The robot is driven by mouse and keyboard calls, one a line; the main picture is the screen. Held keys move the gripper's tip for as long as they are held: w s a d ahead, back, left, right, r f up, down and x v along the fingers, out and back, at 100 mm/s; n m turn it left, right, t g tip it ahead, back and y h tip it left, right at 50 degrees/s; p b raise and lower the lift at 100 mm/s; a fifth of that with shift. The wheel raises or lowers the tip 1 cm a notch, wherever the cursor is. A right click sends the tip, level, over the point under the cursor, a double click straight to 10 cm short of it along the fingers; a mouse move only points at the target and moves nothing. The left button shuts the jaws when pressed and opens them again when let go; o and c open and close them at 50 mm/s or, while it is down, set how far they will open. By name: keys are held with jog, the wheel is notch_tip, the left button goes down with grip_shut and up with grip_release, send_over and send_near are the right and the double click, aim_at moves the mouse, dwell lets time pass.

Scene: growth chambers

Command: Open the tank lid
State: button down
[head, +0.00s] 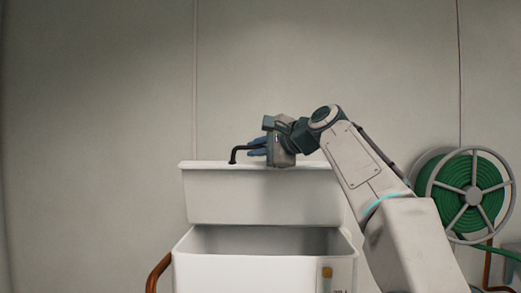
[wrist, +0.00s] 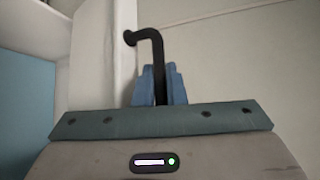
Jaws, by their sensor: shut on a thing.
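The white tank (head: 262,272) stands in the lower middle of the head view, its dark inside showing over the front rim. Its white lid (head: 262,198) is raised behind the opening, its broad face towards me. A black bent handle (head: 235,152) sticks up at the lid's top edge; the handle also shows in the wrist view (wrist: 156,48). My gripper (head: 256,147) is at that top edge. Its blue fingers (wrist: 159,86) are shut on the handle's bar, one on each side. Part of the handle is hidden between the fingers.
A green hose reel (head: 471,195) is on the right, beyond my arm. A copper-coloured pipe or rail (head: 158,273) curves at the tank's left side. A small orange-brown part (head: 327,272) is on the tank's front. A plain wall (head: 100,120) stands behind.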

jog(key=shift+w+r, duration=0.15)
jog(key=shift+w, duration=0.35)
dwell(0.3)
jog(key=c, duration=1.5)
grip_release()
jog(key=b+v, duration=0.2)
jog(key=v, duration=1.1)
jog(key=shift+s+d+r, duration=0.2)
jog(key=shift+d+r, duration=0.05)
jog(key=shift+r, duration=0.1)
